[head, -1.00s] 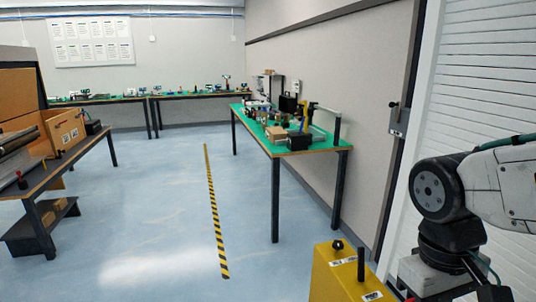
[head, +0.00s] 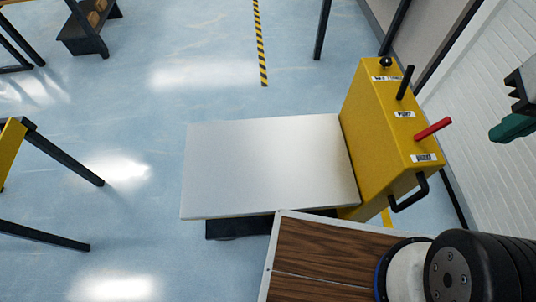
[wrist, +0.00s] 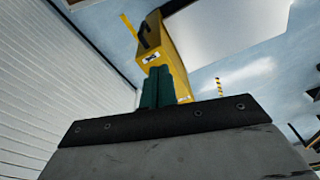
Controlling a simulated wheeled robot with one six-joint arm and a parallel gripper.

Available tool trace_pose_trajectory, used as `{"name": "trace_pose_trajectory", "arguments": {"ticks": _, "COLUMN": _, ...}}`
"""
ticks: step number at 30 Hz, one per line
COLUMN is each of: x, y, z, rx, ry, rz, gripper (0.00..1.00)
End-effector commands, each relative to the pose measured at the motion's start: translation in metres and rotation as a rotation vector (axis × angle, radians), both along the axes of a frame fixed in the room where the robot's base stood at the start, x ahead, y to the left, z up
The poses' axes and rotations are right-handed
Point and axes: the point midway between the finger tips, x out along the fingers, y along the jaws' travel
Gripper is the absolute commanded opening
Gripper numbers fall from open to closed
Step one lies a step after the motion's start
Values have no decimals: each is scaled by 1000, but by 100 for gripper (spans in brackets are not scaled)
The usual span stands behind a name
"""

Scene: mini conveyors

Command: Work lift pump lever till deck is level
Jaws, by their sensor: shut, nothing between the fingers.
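The lift's pale grey deck (head: 270,165) lies low above the floor in the head view, with a dark base under its near edge. I cannot tell whether it is level. At its right stands a yellow housing (head: 385,130) with labels and a black side handle. Its top carries a black knob (head: 386,62), an upright black lever (head: 405,82) and a red lever (head: 433,128). My gripper (head: 512,128) is at the right edge, apart from the levers. In the wrist view its green fingers (wrist: 160,88) are shut and empty, overlapping the yellow housing (wrist: 165,50) in the picture.
A white slatted wall (head: 480,125) stands right of the housing. Dark table legs (head: 60,155) stand at the left. Blue floor (head: 130,130) is free left of the deck, and a black-yellow floor stripe (head: 260,45) lies beyond it.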

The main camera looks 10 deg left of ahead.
Motion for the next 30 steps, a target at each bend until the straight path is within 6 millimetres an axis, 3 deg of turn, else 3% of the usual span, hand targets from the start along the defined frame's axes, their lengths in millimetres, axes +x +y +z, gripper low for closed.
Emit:
{"name": "trace_pose_trajectory", "arguments": {"ticks": 17, "x": 0, "y": 2, "z": 0, "rx": 0, "ry": 1, "rz": 10, "gripper": 0}}
{"name": "trace_pose_trajectory", "arguments": {"ticks": 23, "x": 8, "y": 14, "z": -17, "rx": -3, "ry": 96, "rz": 70, "gripper": 0}}
{"name": "trace_pose_trajectory", "arguments": {"ticks": 30, "x": 31, "y": 23, "z": -45, "rx": -97, "ry": 273, "rz": 196, "gripper": 0}}
